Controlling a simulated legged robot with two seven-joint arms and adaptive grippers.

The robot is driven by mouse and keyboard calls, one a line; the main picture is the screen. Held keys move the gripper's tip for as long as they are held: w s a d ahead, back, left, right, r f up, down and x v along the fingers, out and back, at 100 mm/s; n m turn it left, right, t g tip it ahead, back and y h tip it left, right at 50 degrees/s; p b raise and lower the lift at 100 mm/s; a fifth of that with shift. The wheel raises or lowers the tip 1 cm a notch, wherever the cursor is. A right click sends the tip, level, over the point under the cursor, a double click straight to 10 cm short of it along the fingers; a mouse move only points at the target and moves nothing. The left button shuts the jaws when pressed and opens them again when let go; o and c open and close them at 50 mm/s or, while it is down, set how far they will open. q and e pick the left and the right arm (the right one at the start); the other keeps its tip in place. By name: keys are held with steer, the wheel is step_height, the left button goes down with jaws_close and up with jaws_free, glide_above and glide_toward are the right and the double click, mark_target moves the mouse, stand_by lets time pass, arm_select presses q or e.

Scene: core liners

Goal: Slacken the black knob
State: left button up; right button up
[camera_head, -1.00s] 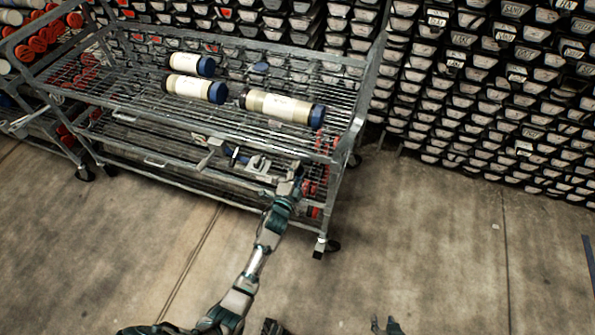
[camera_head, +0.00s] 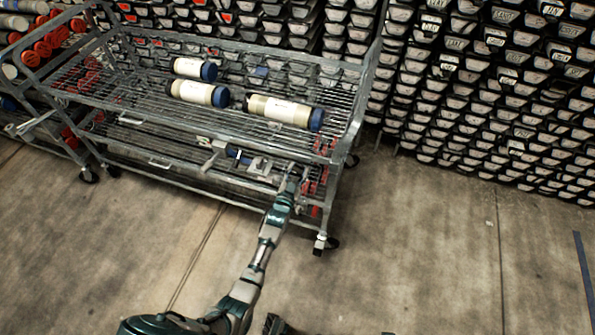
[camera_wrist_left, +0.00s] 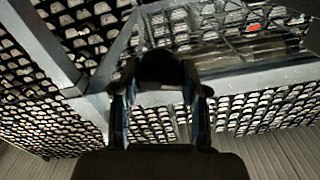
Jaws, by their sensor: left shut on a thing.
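My left gripper (camera_head: 297,174) reaches to the right front of the wire cart, by its lower tier. In the left wrist view its two fingers stand on either side of a dark, rounded black knob (camera_wrist_left: 162,68), and it is shut on it. In the head view the knob is too small and hidden by the gripper to make out. A grey metal fitting (camera_head: 258,167) sits on the cart just left of the gripper. Only dark parts, perhaps of my right gripper, show at the bottom edge of the head view; its jaws cannot be made out.
The grey wire cart (camera_head: 220,128) holds cream tubes with blue caps, including one at the right (camera_head: 284,112). Another rack with red-capped tubes (camera_head: 45,48) stands at the far left. Stacked trays (camera_head: 480,90) fill the back. The concrete floor (camera_head: 430,250) at right is clear.

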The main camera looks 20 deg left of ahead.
arm_select(q)
steer(key=n, duration=0.2)
steer(key=shift+a+f+n+p, duration=0.1)
steer(key=shift+f+n+p, duration=0.2)
steer(key=shift+f+n, duration=0.1)
steer(key=shift+s+n, duration=0.1)
steer(key=shift+n, duration=1.3)
arm_select(e)
steer(key=shift+s+x, duration=0.15)
steer(key=shift+x, duration=0.8)
steer(key=shift+s+x, duration=0.15)
steer(key=shift+x, duration=0.85)
arm_select(q)
steer(key=shift+f, duration=0.15)
arm_select(e)
steer(key=shift+f, duration=0.15)
arm_select(q)
steer(key=o, duration=1.1)
steer(key=shift+o, duration=0.2)
steer(key=shift+w, duration=0.2)
arm_select(e)
steer(key=shift+w, duration=0.1)
arm_select(q)
steer(key=shift+r, duration=0.2)
steer(key=shift+s+p, duration=0.2)
steer(key=shift+p, duration=0.1)
steer(key=s, duration=1.1)
steer(key=shift+s, duration=0.3)
